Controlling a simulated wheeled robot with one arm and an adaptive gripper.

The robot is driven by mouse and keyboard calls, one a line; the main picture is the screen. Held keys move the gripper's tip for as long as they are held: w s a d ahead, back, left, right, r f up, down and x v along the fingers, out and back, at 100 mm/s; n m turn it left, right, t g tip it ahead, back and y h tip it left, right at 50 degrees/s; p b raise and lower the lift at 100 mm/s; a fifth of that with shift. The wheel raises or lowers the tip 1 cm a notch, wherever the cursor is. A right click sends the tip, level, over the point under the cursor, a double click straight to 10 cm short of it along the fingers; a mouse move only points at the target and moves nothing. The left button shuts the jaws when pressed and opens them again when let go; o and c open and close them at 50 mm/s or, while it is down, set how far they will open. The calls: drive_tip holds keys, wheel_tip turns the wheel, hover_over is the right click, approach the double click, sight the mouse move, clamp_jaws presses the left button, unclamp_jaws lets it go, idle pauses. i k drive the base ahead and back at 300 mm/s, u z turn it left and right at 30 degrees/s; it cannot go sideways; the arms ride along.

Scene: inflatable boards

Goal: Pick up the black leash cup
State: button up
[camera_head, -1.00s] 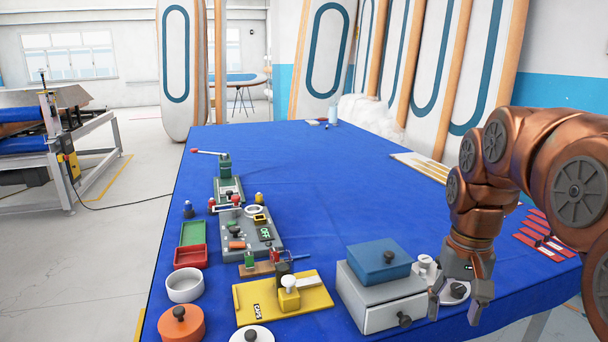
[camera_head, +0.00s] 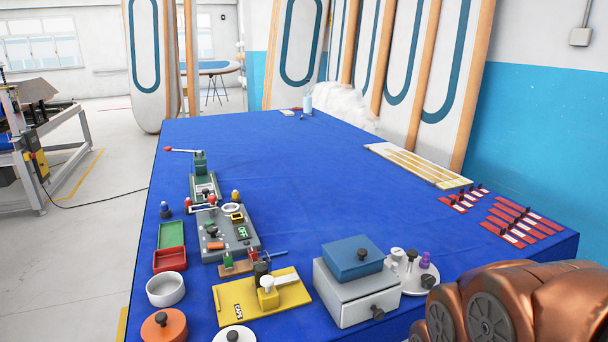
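A round white stand (camera_head: 413,291) is beside the grey drawer box at the right front of the table. It carries several small pieces: a white one (camera_head: 397,255), a dark one (camera_head: 411,256), a purple one (camera_head: 425,260) and a black one (camera_head: 428,281). The two dark pieces could be the black leash cup, but they are too small to tell. My copper arm fills the bottom right corner. My gripper is out of the picture.
The grey drawer box (camera_head: 355,299) with a blue lid box (camera_head: 352,257) stands left of the stand. A yellow clamp board (camera_head: 233,300), a grey panel (camera_head: 242,240) and red and green trays (camera_head: 170,260) lie further left. Red strips (camera_head: 520,222) lie at right. The table's middle is clear.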

sight(428, 280)
drive_tip(key=z, duration=1.75)
drive_tip(key=k, duration=1.05)
drive_tip(key=u, duration=1.25)
drive_tip(key=i, duration=1)
drive_tip(key=u, duration=0.05)
